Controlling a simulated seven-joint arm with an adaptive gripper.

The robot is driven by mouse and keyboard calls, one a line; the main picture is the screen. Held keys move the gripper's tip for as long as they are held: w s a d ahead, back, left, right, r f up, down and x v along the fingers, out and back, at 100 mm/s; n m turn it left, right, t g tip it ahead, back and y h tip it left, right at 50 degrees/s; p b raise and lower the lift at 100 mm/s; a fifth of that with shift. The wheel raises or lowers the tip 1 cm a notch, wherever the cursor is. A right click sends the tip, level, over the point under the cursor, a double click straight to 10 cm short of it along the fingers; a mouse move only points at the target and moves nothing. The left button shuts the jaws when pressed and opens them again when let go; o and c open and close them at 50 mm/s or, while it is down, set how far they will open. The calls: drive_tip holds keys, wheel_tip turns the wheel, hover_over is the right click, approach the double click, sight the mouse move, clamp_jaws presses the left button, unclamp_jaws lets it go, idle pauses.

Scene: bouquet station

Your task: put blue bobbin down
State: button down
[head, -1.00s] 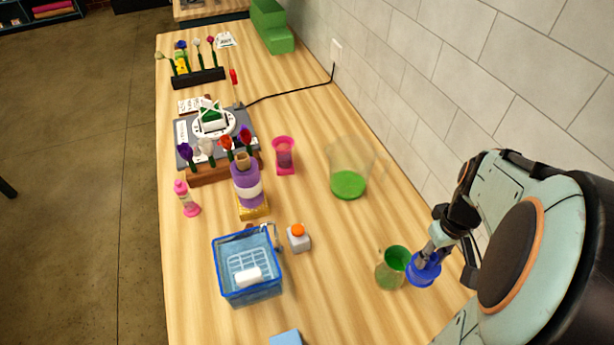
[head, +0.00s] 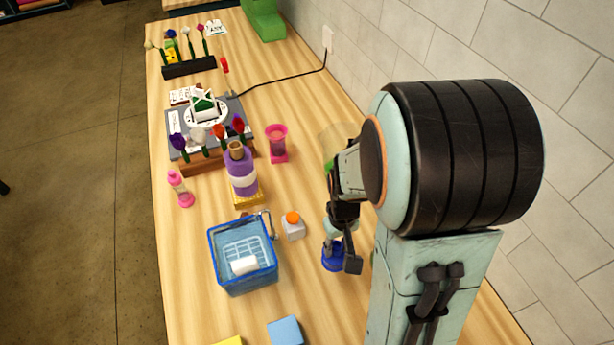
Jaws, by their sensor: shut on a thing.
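The blue bobbin (head: 333,258) is in the head view, right of the blue basket and low over or on the wooden table. My gripper (head: 341,240) points down at the bobbin and is shut on it. A finger partly covers the bobbin's right side. I cannot tell whether the bobbin's base touches the table.
The blue basket (head: 243,256) and an orange-capped bottle (head: 292,226) stand to the left. A purple bottle (head: 242,172) and a pink cup (head: 277,143) are further back. A blue block (head: 285,331) lies in front. Bare table (head: 315,295) lies between. My arm hides the table to the right.

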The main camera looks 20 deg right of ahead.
sight(335, 247)
wheel_tip(335, 247, down, 8)
drive_tip(key=shift+r, duration=0.15)
idle(0.3)
drive_tip(key=c, duration=0.9)
unclamp_jaws()
drive_tip(key=shift+c, duration=0.2)
drive_tip(key=r, duration=1.2)
drive_tip(key=shift+s+a+r, duration=0.1)
drive_tip(key=shift+a+r, duration=0.1)
drive_tip(key=shift+a, duration=0.05)
drive_tip(key=s+a+r+n, duration=0.1)
drive_tip(key=s+a+r, duration=0.6)
drive_tip(key=s, duration=0.4)
drive_tip(key=shift+a+r+y, duration=0.35)
drive_tip(key=shift+a+y, duration=0.05)
drive_tip(key=shift+a, duration=0.15)
drive_tip(key=shift+s, duration=0.1)
